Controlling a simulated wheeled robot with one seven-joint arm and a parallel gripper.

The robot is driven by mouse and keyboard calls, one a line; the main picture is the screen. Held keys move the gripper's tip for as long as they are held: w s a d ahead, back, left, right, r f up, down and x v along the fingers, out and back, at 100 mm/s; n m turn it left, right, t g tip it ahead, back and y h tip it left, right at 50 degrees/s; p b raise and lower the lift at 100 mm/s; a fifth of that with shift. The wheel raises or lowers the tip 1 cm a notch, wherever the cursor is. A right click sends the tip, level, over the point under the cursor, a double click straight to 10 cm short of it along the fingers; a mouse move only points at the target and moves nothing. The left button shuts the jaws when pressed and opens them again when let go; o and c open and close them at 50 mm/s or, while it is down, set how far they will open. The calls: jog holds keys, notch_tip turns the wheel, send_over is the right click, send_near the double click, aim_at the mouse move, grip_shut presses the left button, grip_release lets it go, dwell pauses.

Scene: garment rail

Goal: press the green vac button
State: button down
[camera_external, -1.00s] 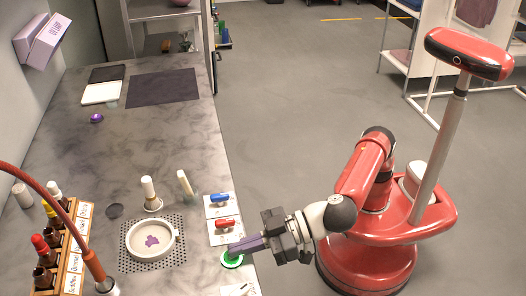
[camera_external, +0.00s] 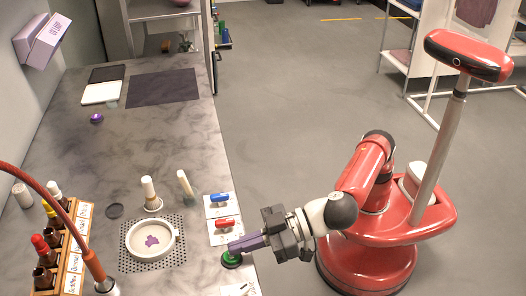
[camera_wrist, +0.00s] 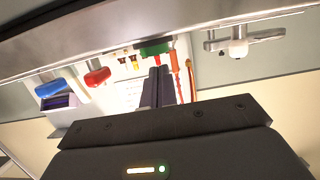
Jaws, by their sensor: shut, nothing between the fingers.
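The green vac button (camera_external: 231,260) sits near the right edge of the grey counter, just below the red-handled switch; it looks dark green, not lit. My gripper (camera_external: 236,249) is shut and empty, its fingertips at the top of the button and covering part of it. They look in contact, though the exact touch is hard to tell. In the wrist view the green button (camera_wrist: 155,47) shows just past the shut fingertips (camera_wrist: 160,72).
A red-handled switch (camera_external: 225,223) and a blue-handled switch (camera_external: 219,198) stand on white plates just above the button. A white round dish (camera_external: 133,240) on a perforated plate and a rack of bottles (camera_external: 75,238) are to the left.

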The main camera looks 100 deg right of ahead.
jog(key=r+b+v, duration=0.1)
jog(key=b+v, duration=0.2)
jog(key=v, duration=0.7)
jog(key=shift+r, duration=0.45)
jog(key=s+d+f+g+h, duration=0.1)
jog(key=d+f+g, duration=0.25)
jog(key=d, duration=1.15)
jog(key=s+d+f+g+h, duration=0.15)
jog(key=d+f, duration=0.25)
jog(key=d, duration=1.1)
jog(key=s+d+f+g+y, duration=0.1)
jog(key=s+d+f+g, duration=0.2)
jog(key=s+d+f, duration=1)
jog(key=s+f, duration=0.2)
jog(key=s, duration=0.3)
jog(key=s+d+f+g+y, duration=0.1)
jog(key=s+d+f, duration=0.1)
jog(key=s+f, duration=0.2)
jog(key=s, duration=0.3)
jog(key=shift+g, duration=0.3)
jog(key=shift+s+f+y, duration=0.1)
jog(key=shift+y, duration=0.15)
